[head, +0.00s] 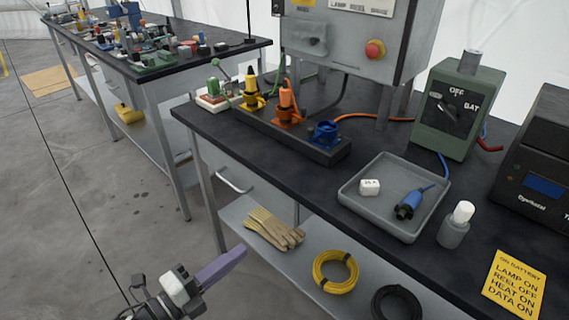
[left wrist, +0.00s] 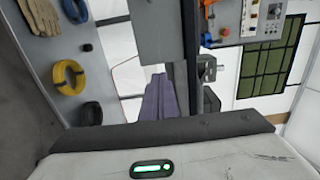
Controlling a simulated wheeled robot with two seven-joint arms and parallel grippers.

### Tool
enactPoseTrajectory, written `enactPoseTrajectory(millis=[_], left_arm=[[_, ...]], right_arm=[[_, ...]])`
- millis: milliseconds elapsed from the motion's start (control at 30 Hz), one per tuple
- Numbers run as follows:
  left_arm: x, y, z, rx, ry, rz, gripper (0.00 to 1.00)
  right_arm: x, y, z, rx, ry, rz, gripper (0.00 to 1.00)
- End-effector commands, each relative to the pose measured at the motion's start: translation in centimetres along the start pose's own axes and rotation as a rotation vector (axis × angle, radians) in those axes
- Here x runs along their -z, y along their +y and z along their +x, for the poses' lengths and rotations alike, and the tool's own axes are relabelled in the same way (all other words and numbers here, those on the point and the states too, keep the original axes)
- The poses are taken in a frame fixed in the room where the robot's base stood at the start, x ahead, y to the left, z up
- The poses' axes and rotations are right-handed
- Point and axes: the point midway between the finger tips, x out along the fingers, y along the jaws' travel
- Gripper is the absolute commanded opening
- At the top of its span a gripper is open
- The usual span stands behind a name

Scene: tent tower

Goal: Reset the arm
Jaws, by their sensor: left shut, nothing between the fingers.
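My left gripper (head: 238,254) has purple fingers and comes in at the bottom of the head view. Its fingers are closed together with nothing between them. It is in front of the workbench, over the grey floor, to the lower left of the gloves on the lower shelf, and touches nothing that I can see. In the left wrist view the purple fingers (left wrist: 160,92) lie side by side, pointing up the picture. My right gripper is in neither view.
The dark workbench (head: 343,185) carries a grey tray (head: 384,222) with a blue plug (head: 408,206), a connector block and a green switch box (head: 455,112). Its lower shelf holds gloves (head: 274,228), a yellow coil (head: 336,287) and a black coil.

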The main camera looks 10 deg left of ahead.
Motion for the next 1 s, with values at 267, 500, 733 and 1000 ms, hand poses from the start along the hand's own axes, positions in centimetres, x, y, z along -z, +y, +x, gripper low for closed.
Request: enactPoseTrajectory(millis=[267,500,733,1000], left_arm=[[1.0,3.3,-1.8,-0.1,-0.203,-0.445,0.0],[6.9,11.3,-8.9,-0.289,-0.668,-1.356,0.0],[10.7,13.7,-12.1,-0.353,-0.861,-1.674,0.0],[10.7,13.7,-12.1,-0.353,-0.861,-1.674,0.0]], right_arm=[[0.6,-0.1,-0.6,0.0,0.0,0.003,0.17],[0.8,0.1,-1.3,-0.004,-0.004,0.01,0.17],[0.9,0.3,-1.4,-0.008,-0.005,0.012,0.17],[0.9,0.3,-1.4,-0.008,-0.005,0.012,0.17]])
